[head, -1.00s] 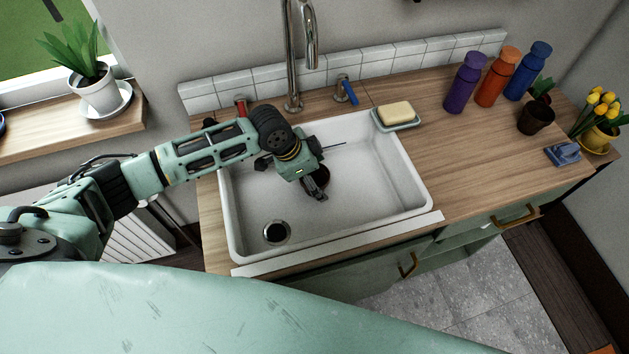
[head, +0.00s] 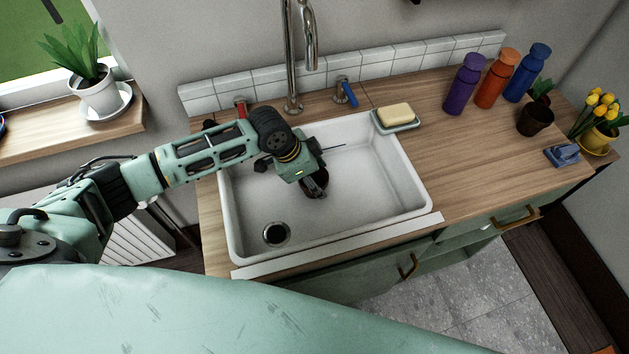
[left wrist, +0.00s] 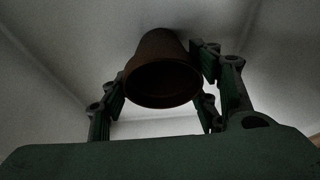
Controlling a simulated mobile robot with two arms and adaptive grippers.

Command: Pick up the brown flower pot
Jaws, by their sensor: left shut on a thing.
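The brown flower pot (left wrist: 161,68) shows in the left wrist view, its round open rim facing the camera. My left gripper (left wrist: 163,88) has its fingers on both sides of the pot and is shut on it. In the head view my left gripper (head: 314,186) reaches down into the white sink (head: 370,190). There the pot (head: 322,182) is a small dark shape, mostly hidden by the gripper. I cannot tell whether it touches the sink floor. My right gripper is not in view.
A tall faucet (head: 308,45) stands behind the sink. A soap dish (head: 397,122) sits at its back right corner. Purple (head: 464,84), orange (head: 497,78) and blue (head: 527,72) bottles and a dark potted plant (head: 536,117) stand on the right counter. The counter's middle is clear.

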